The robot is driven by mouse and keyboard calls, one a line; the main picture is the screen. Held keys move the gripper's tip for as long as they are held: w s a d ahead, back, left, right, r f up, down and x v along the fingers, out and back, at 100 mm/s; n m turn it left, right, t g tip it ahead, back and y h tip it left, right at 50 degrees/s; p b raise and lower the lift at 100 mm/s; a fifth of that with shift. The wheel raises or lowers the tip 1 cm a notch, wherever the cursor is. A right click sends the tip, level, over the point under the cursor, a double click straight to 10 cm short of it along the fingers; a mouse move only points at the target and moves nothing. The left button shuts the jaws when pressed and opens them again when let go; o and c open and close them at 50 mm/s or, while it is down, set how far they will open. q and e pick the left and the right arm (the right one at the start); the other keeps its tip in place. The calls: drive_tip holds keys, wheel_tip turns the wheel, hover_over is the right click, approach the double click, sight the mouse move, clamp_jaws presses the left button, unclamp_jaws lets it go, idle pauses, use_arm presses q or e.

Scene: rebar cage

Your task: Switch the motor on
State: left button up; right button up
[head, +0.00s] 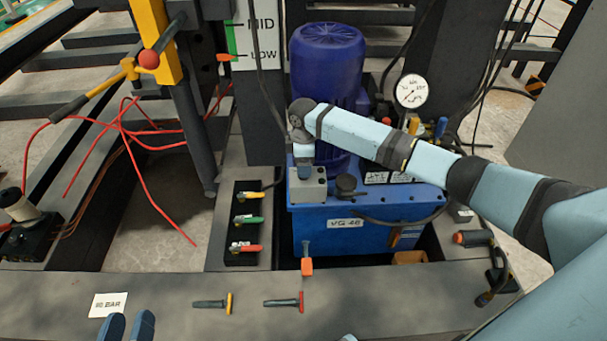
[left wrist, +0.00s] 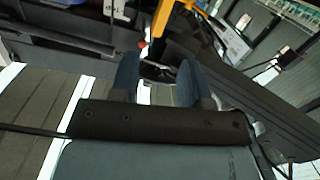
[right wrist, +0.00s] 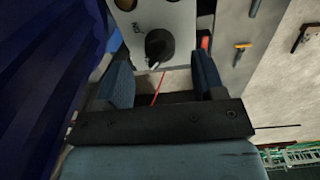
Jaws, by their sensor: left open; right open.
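The motor (head: 327,60) is a dark blue cylinder on top of a blue hydraulic unit (head: 318,238). A grey switch box (head: 308,190) stands at the unit's front left. In the right wrist view, the box's panel (right wrist: 180,18) carries a black rotary knob (right wrist: 158,45). My right gripper (head: 305,174) is open and points down over the box. In its wrist view, the knob lies between the open fingers (right wrist: 162,62); I cannot tell whether they touch it. My left gripper (head: 127,325) is open and empty at the front edge; its fingers also show in the left wrist view (left wrist: 157,75).
Yellow, green and red valve levers (head: 246,219) stand left of the unit. A pressure gauge (head: 411,91) and hoses are behind my right arm. Two loose handled tools (head: 212,303) lie on the front beam. A yellow lever post (head: 158,40) and red wires (head: 150,195) are at left.

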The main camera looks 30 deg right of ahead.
drive_tip(key=shift+f+b, duration=0.35)
drive_tip(key=shift+f, duration=1.35)
use_arm(q)
drive_tip(key=shift+d+r+t+h, duration=0.2)
drive_tip(key=shift+r+t, duration=0.05)
drive_tip(key=shift+r, duration=0.3)
drive_tip(key=shift+d+r+t+h, duration=0.2)
drive_tip(key=shift+r+t, duration=0.05)
drive_tip(key=shift+r, duration=0.25)
use_arm(e)
drive_tip(key=c, duration=0.9)
use_arm(q)
drive_tip(key=shift+r, duration=0.1)
drive_tip(key=shift+w+a+p, duration=0.1)
drive_tip(key=shift+p, duration=0.2)
use_arm(e)
drive_tip(key=shift+r, duration=0.15)
